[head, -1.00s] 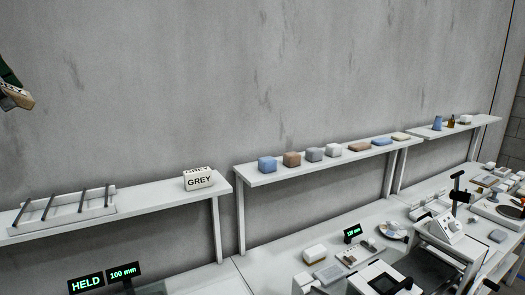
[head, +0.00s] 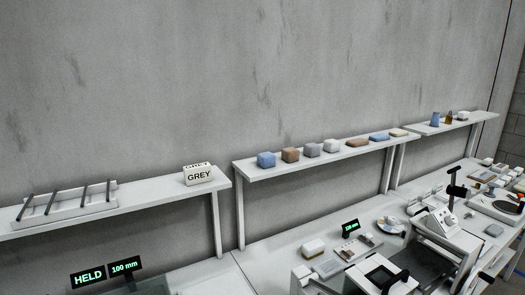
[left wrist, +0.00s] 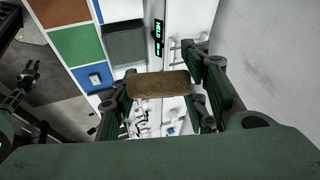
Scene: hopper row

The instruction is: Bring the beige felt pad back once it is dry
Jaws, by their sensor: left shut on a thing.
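My left gripper (left wrist: 158,90) shows in the left wrist view, shut on a tan-brown, rough-textured block (left wrist: 158,84) that lies across between its fingers. Whether this is the felt pad or how dry it is I cannot tell. A flat beige pad (head: 398,132) lies at the right end of the middle shelf (head: 300,164) in the head view. A dark gripper (left wrist: 30,74), apparently my right one, shows at the left of the wrist view, too small to read its fingers. Neither gripper shows in the head view.
The middle shelf also holds a blue block (head: 266,159), other blocks and flat pads. The left shelf has a slotted rack (head: 68,208) and a GREY box (head: 198,174). A display (head: 88,277) reads HELD, another (head: 124,267) 100 mm. The bench at right is crowded with devices.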

